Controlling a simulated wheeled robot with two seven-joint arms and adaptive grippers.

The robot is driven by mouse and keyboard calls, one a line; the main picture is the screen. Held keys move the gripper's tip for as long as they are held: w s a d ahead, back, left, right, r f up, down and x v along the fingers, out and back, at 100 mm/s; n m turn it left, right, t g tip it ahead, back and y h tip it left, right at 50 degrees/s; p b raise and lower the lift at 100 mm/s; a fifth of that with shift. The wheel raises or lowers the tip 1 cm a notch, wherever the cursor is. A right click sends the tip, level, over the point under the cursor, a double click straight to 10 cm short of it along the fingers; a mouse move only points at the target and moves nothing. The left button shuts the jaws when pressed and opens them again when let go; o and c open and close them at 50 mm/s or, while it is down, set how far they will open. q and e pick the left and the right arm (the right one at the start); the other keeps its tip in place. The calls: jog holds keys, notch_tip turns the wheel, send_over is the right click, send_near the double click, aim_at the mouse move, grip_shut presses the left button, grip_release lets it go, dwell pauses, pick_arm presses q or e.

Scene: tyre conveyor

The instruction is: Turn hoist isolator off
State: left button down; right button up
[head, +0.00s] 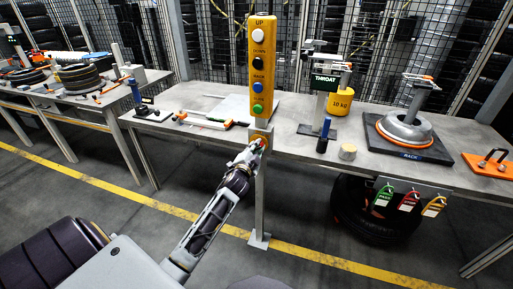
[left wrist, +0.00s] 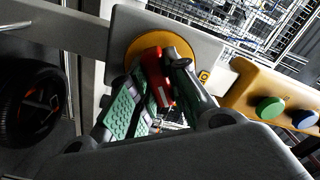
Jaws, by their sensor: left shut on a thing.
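The hoist isolator is a grey box (left wrist: 205,48) with a yellow disc (left wrist: 133,47) and a red handle (left wrist: 153,66). In the head view it sits on the grey post just under the yellow pendant (head: 262,60), mostly behind my gripper. My left gripper (head: 258,145) reaches up to it from the lower left. In the left wrist view its green-padded fingers (left wrist: 160,90) are shut on the red handle, one finger on each side. The handle lies roughly crosswise to the post there. The fingers hide part of the handle and disc. My right gripper is not in view.
The pendant's green button (left wrist: 269,107) is close to the gripper. A workbench (head: 200,105) stands behind the post, with a THROAT stand (head: 325,83), a yellow 10 kg weight (head: 340,103) and a RACK plate (head: 410,150). Green, red and yellow tags hang at its front edge. A tyre lies below.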

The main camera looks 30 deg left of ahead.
pick_arm(q)
jog(key=shift+n, duration=0.3)
jog(key=shift+p, duration=0.3)
jog(key=shift+n, duration=0.5)
jog(key=shift+n+p, duration=0.55)
jog(key=shift+n, duration=0.15)
jog(key=n+p, duration=0.5)
jog(key=n, duration=0.2)
jog(key=shift+n+p, duration=0.5)
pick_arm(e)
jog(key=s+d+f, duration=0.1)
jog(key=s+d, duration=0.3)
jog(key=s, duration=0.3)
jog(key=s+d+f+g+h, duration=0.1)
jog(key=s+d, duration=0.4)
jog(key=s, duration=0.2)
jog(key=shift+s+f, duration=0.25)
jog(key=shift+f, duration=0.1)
pick_arm(q)
jog(key=c, duration=1.4)
grip_release()
jog(key=shift+a, duration=0.1)
jog(key=shift+o, duration=0.2)
